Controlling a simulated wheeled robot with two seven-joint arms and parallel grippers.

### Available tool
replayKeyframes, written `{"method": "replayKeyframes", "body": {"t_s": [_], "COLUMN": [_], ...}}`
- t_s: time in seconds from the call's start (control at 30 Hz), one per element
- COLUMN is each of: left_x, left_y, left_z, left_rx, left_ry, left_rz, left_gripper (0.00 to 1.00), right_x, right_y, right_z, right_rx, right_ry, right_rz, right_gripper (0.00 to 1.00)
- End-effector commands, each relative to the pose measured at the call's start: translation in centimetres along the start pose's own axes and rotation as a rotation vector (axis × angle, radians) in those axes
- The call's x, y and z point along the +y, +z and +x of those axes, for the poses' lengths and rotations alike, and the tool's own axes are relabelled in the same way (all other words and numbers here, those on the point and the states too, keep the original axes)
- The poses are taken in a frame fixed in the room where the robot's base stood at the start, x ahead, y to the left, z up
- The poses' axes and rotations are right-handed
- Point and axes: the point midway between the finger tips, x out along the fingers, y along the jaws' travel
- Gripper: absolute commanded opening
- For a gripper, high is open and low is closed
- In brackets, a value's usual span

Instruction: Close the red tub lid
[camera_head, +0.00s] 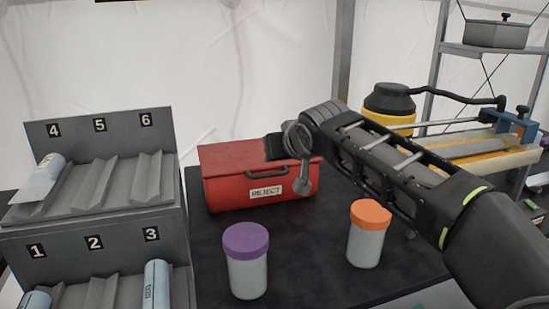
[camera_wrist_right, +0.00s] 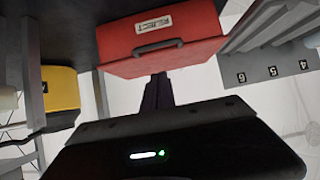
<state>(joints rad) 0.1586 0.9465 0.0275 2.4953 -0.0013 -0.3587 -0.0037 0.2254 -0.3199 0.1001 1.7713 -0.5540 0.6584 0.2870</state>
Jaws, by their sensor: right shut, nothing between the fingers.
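The red tub (camera_head: 236,190) is a box with a REJECT label and a dark front handle, standing on the dark table top. Its red lid (camera_head: 228,155) appears to lie flat on top; I cannot see a gap. The red tub also shows upside down in the right wrist view (camera_wrist_right: 185,50). My right gripper (camera_head: 274,148) reaches in from the right over the right part of the lid and hides some of it. In the wrist view its fingers (camera_wrist_right: 158,90) are together and empty, close to the lid; contact cannot be told. My left gripper is not in view.
A white jar with a purple lid (camera_head: 247,262) and one with an orange lid (camera_head: 367,236) stand in front of the red tub. A grey numbered rack (camera_head: 110,190) holding rolls is at left. A yellow and black machine (camera_head: 388,102) is behind my right arm.

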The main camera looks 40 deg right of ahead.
Motion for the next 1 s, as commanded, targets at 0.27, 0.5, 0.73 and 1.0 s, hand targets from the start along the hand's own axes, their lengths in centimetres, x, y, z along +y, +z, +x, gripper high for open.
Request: {"method": "replayKeyframes", "body": {"t_s": [0.27, 0.5, 0.73, 1.0], "left_x": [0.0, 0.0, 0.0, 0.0], "left_y": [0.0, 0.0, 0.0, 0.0], "left_z": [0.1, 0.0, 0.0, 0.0], "left_rx": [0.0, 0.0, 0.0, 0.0], "left_ry": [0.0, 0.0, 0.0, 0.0], "left_rz": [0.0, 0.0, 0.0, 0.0], "left_gripper": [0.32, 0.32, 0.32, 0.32], "right_x": [-0.1, -0.1, -0.1, -0.1], "right_y": [-0.2, -0.1, -0.1, -0.1], "right_z": [-4.3, -4.9, -4.8, -4.8], "right_rx": [0.002, 0.0, 0.0, 0.0], "right_ry": [-0.001, -0.001, -0.001, -0.001], "right_rz": [-0.002, -0.001, -0.001, -0.001], "right_gripper": [0.0, 0.0, 0.0, 0.0]}}
